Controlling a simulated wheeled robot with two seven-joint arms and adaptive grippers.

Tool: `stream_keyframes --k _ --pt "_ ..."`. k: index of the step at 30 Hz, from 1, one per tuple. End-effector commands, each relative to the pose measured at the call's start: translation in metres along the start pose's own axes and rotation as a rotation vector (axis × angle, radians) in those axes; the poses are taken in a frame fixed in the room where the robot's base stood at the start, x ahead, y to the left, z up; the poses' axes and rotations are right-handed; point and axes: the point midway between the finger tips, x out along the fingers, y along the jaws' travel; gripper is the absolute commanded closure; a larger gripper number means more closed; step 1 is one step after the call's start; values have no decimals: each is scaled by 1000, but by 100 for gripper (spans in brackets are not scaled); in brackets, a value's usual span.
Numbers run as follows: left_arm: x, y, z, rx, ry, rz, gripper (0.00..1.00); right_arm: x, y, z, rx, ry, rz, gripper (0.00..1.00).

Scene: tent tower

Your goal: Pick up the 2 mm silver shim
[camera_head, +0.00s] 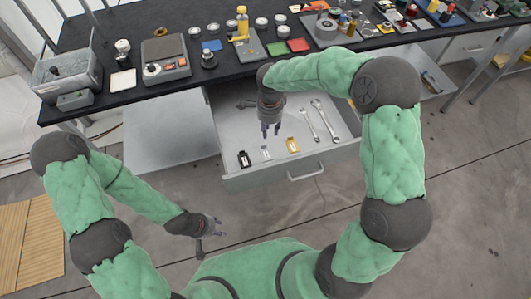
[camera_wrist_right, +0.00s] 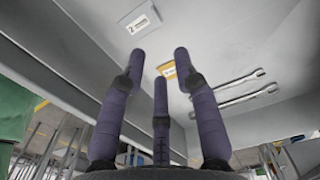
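The silver shim (camera_head: 266,153) lies flat in the open drawer, between a black shim (camera_head: 244,159) and a yellow shim (camera_head: 292,145). In the right wrist view, a silver shim (camera_wrist_right: 139,21) with a white label marked "2" is near the top edge. The yellow shim (camera_wrist_right: 168,69) shows lower, partly behind a finger. My right gripper (camera_head: 270,129) points down over the drawer, apart from the shims. Its fingers (camera_wrist_right: 160,68) are spread and empty. My left gripper (camera_head: 213,226) is low on the left, away from the drawer, with nothing visible in it; its finger opening is unclear.
Two wrenches (camera_head: 317,120) lie in the drawer (camera_head: 285,176), to the right of the shims. The black worktop (camera_head: 240,68) above holds many tools, a scale (camera_head: 165,58) and a metal box (camera_head: 65,72). The floor before the drawer is clear.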

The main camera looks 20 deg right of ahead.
Motion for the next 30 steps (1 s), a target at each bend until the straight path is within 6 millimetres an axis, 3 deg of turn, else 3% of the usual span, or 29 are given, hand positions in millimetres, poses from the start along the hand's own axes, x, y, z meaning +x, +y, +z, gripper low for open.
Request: stream_keyframes --k 6,14,22,30 --pt "12 -4 0 0 0 0 60 36 1 1 1 0 4 69" --pt "18 -6 -1 0 0 0 60 52 -1 3 -1 0 2 69" --pt "36 -13 -1 0 0 0 60 89 -6 10 1 -1 3 69" --pt "37 -13 -1 0 0 0 60 95 -6 10 1 -1 0 69"
